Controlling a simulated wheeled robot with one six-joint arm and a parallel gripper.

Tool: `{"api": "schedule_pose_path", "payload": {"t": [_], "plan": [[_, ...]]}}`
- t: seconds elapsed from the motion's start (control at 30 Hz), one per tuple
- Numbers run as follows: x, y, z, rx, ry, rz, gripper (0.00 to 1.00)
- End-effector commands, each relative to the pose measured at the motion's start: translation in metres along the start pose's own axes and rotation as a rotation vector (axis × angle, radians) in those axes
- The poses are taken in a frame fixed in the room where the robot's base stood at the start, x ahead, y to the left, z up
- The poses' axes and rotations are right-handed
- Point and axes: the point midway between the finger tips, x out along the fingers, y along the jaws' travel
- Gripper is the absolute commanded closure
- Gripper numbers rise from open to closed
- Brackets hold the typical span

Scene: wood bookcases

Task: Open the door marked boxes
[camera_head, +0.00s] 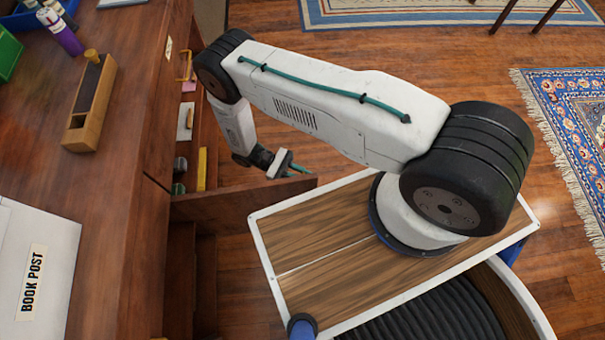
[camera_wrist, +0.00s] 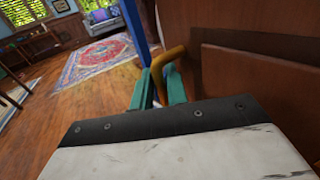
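A wooden door (camera_head: 245,199) stands swung out from the front of the wood cabinet, its top edge seen from above. No "boxes" marking can be read in either view. My gripper (camera_head: 300,169) is at the outer end of this door. In the wrist view, my gripper's green fingers (camera_wrist: 159,90) lie on either side of a brass loop handle (camera_wrist: 176,53) and look shut on it. The handle joins the dark brown panel (camera_wrist: 255,45) on the right. The handle in my grip is hidden in the head view.
Behind the door is an open compartment with a yellow item (camera_head: 202,169). Another brass handle (camera_head: 187,66) and a small unreadable label (camera_head: 168,48) are farther along the cabinet. A wood plane (camera_head: 90,102) and a BOOK POST box (camera_head: 38,265) sit on top. Open floor lies behind my arm.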

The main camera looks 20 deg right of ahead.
Motion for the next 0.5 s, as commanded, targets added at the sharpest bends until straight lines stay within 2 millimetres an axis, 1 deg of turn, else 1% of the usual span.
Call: {"api": "schedule_pose_path", "payload": {"t": [0.07,0.17,0.4,0.5], "plan": [[-0.002,0.000,0.000,0.000,0.000,0.001,0.85],[-0.012,0.001,-0.001,0.001,0.001,0.000,0.85],[-0.053,0.000,-0.001,0.000,0.002,-0.001,0.85],[-0.067,0.000,-0.001,0.000,0.002,0.000,0.85]]}}
